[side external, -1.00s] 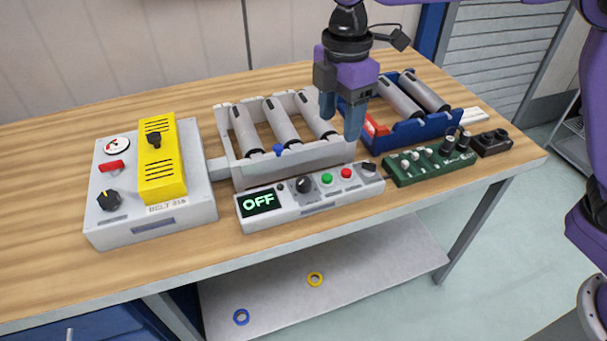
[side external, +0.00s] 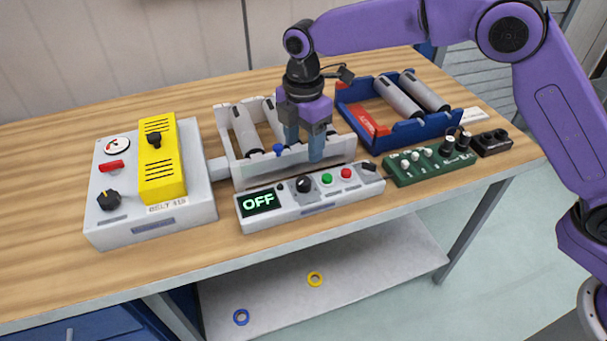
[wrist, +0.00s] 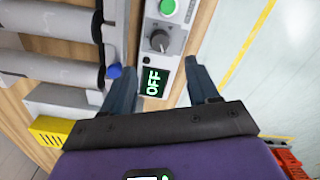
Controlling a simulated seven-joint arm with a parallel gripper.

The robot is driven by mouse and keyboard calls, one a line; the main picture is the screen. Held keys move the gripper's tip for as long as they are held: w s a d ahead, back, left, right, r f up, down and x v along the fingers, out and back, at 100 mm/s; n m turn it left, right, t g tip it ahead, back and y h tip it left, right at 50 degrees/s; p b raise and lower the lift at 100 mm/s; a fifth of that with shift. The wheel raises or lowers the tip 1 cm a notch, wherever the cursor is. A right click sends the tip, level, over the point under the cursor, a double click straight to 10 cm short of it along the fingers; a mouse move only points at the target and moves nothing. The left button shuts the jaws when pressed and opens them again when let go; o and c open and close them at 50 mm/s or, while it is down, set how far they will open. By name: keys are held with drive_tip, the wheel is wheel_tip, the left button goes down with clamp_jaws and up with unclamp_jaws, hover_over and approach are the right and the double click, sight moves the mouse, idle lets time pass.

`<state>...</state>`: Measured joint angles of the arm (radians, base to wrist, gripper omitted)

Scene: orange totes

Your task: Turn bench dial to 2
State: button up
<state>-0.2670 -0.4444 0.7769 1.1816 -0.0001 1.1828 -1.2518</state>
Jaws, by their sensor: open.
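A grey control panel (side external: 330,206) lies along the front of the bench. It has a black round dial (side external: 304,184) beside a display (side external: 259,202) reading OFF in green. In the wrist view the dial (wrist: 158,40) shows ahead of the fingers, with the OFF display (wrist: 152,80) between them. My gripper (side external: 304,150) points down with its fingers apart and empty, above and behind the dial, near the conveyor's front rail. In the wrist view my gripper (wrist: 157,72) is open. It is not touching the dial. The dial's numbers are too small to read.
A green button (side external: 327,179) and a red button (side external: 347,173) sit right of the dial. The roller conveyor (side external: 260,165) stands behind. A grey box (side external: 110,225) with a yellow cover (side external: 165,180) and another black dial (side external: 109,200) is left. A green panel (side external: 430,165) is right.

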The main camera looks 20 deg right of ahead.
sight(304, 181)
wheel_tip(304, 181, down, 10)
drive_tip(key=shift+r, duration=0.2)
drive_tip(key=c, duration=1)
